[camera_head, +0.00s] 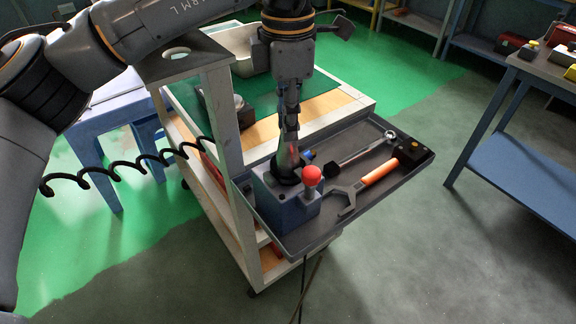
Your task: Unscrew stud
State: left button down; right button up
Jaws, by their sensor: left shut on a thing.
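A metal tapered tool holder (289,155) stands upright, with a dark flange at its foot, in a blue-grey fixture block (290,208). The block has a red ball knob (312,175) at its front right. My left gripper (289,122) comes straight down over the top of the taper and is shut on the stud there. The stud is hidden between the fingers. My right gripper is not in view.
The block stands on a dark tray (312,236) at the cart's side. An orange-handled wrench (380,172), another metal tool (362,152) and a black block (410,150) lie to its right. A cart post (222,110) rises close on the left. A blue table (520,160) stands at right.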

pick_arm(q)
jog(key=n, duration=0.3)
jog(key=shift+f+b, duration=0.1)
jog(key=shift+b, duration=0.3)
jog(key=shift+n, duration=0.9)
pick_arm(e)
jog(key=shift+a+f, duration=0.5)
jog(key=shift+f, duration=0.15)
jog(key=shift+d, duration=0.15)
pick_arm(q)
jog(key=n+b, duration=0.1)
jog(key=n, duration=0.3)
jog(key=shift+n+b, duration=0.45)
jog(key=shift+n, duration=0.55)
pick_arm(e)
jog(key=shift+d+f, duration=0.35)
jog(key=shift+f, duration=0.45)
pick_arm(q)
jog(key=c, duration=1.1)
grip_release()
